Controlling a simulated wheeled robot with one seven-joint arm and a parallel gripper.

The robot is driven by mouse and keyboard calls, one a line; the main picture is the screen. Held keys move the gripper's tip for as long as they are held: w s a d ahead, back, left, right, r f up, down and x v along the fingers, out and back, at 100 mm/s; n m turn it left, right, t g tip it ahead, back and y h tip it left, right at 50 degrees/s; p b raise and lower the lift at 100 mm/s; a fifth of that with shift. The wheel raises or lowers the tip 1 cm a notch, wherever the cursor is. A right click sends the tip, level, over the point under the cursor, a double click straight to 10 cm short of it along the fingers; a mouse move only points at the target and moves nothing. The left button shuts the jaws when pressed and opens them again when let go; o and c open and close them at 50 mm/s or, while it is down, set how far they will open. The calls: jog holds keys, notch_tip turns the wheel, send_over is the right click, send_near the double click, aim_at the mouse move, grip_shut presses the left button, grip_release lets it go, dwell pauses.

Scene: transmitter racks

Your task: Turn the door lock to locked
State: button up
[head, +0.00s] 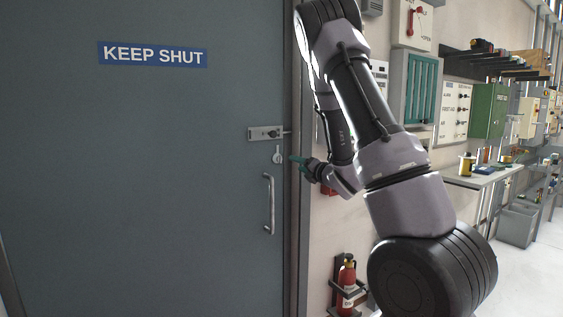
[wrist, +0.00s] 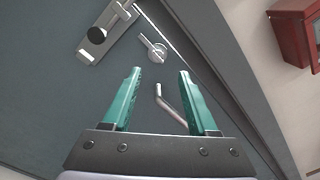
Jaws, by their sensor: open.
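The grey door (head: 150,170) fills the left of the head view and looks closed. The door lock (head: 277,155) is a small silver round piece with a thumb-turn, just below a bolt plate. In the wrist view the lock (wrist: 153,48) lies beyond my fingertips, its turn slanting across the picture. My gripper (head: 295,159) is right of the lock in the head view, apart from it. In the wrist view my gripper (wrist: 160,72) has its teal fingers spread, with nothing between the tips. Whether the lock is set to locked cannot be read.
The bolt plate with a dark knob (head: 265,133) sits above the lock. A silver pull handle (head: 269,204) is below; it also shows between my fingers in the wrist view (wrist: 170,105). A fire extinguisher (head: 347,280) hangs low right of the door. A red box (wrist: 297,30) is on the wall.

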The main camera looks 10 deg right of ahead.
aim_at(281, 159)
jog(key=shift+n, duration=0.4)
jog(key=x, duration=1)
jog(key=shift+w+a+f, duration=0.2)
jog(key=shift+w+a, duration=0.05)
jog(key=shift+a, duration=0.25)
